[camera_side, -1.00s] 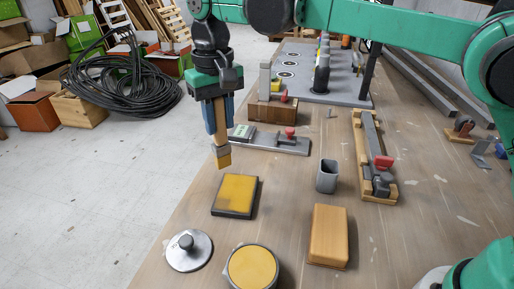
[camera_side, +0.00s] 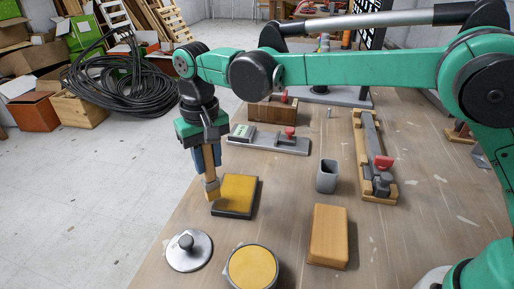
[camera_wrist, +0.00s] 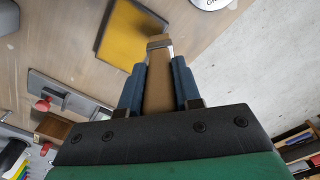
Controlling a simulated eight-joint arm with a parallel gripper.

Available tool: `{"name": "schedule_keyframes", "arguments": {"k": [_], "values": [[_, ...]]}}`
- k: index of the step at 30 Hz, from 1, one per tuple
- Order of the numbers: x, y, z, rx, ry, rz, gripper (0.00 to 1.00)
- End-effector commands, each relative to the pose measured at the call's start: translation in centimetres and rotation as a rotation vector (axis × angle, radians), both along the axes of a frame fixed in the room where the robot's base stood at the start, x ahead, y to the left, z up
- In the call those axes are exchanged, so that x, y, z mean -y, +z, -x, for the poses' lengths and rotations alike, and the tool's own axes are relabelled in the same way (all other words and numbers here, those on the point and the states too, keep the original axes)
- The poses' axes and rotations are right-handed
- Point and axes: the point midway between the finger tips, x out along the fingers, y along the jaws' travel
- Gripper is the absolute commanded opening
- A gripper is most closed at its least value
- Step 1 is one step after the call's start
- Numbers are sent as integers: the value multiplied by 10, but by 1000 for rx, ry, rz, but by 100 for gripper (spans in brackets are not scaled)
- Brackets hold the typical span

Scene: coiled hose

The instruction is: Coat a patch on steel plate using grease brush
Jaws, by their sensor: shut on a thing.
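My gripper (camera_side: 207,162) is shut on the grease brush (camera_side: 211,188), a wooden-handled brush with a metal band and a tan tip, pointing down. The steel plate (camera_side: 235,212) is a dark slab whose top is mostly yellow. The brush tip is at the plate's left edge in the side view; I cannot tell if it touches. In the wrist view, the brush (camera_wrist: 160,88) sits between the blue fingers of my gripper (camera_wrist: 160,72), and its tip overlaps the right edge of the yellow plate (camera_wrist: 133,36). A round tin with a yellow top (camera_side: 252,267) stands in front.
A round metal lid with a knob (camera_side: 187,251) lies left of the tin. A wooden block (camera_side: 328,236) and a grey cup (camera_side: 327,176) stand to the right. A clamp fixture (camera_side: 270,140) lies behind the plate. Coiled black hose (camera_side: 120,85) is on the floor at left.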

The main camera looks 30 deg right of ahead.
Motion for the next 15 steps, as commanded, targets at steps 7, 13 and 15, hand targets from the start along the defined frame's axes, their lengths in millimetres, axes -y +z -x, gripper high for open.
{"name": "schedule_keyframes", "arguments": {"k": [7,13,15], "values": [[12,-14,10,0,-2,0,0],[26,-15,21,0,-1,0,0],[31,-15,25,0,-1,0,0]]}}
